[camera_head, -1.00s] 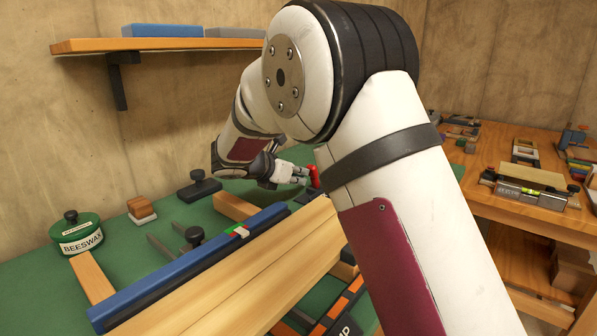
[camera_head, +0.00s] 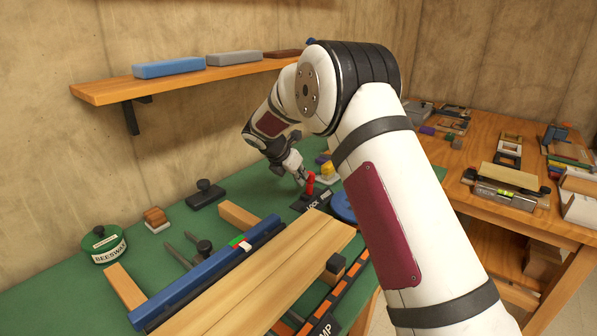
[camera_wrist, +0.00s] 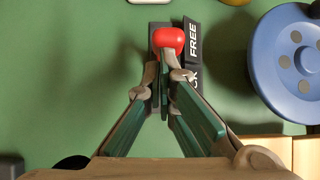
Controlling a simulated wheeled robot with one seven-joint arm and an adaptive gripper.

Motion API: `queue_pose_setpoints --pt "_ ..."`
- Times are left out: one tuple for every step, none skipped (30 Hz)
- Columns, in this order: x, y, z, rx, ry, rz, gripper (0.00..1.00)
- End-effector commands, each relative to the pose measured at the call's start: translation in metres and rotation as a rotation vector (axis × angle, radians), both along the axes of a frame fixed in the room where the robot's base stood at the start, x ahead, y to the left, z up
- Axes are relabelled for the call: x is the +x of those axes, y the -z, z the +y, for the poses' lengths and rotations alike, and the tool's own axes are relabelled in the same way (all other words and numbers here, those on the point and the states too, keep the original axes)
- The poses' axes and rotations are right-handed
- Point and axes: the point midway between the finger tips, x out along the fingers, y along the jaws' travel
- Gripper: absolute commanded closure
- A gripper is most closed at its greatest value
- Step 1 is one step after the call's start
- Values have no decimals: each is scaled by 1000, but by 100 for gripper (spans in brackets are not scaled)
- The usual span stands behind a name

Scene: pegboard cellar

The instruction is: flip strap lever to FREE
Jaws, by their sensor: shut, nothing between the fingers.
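The strap lever's red handle (camera_head: 310,184) stands up from a dark base on the green bench in the head view. A label plate beside it (camera_head: 313,198) reads LOCK at its near end. In the wrist view the rounded red knob (camera_wrist: 168,40) shows just left of the word FREE (camera_wrist: 194,45); the other word is partly hidden by a finger. I cannot tell the lever's exact tilt. My gripper (camera_head: 302,180) is shut and empty, close beside the handle. In the wrist view its fingertips (camera_wrist: 165,76) lie just below the knob; contact is unclear.
A blue round disc (camera_wrist: 290,62) lies right of the lever. A yellow object (camera_head: 328,170) is behind it. A blue rail (camera_head: 210,272) and wooden boards (camera_head: 265,270) lie in front. A shelf (camera_head: 190,82) hangs on the left wall.

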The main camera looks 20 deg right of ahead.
Motion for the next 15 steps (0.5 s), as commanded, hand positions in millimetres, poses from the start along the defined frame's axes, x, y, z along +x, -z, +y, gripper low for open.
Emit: queue_pose_setpoints --pt "1 -3 -4 22 5 13 100" --pt "1 -3 -5 33 5 22 100" --pt "2 -3 -4 45 4 30 100" --pt "2 -2 -3 41 1 31 100" --pt "2 -1 -3 40 1 30 100" --pt "2 -1 -3 39 1 29 100" --pt "2 -1 -3 39 1 29 100" --pt "2 -1 -3 39 1 29 100" --pt "2 -1 -3 38 1 29 100" --pt "2 -1 -3 38 1 29 100" --pt "2 -2 -3 38 1 29 100" --pt "2 -2 -3 38 1 29 100" --pt "2 -3 -3 38 1 28 100" --pt "2 -4 -3 38 1 28 100" --pt "2 -6 -3 38 1 28 100"
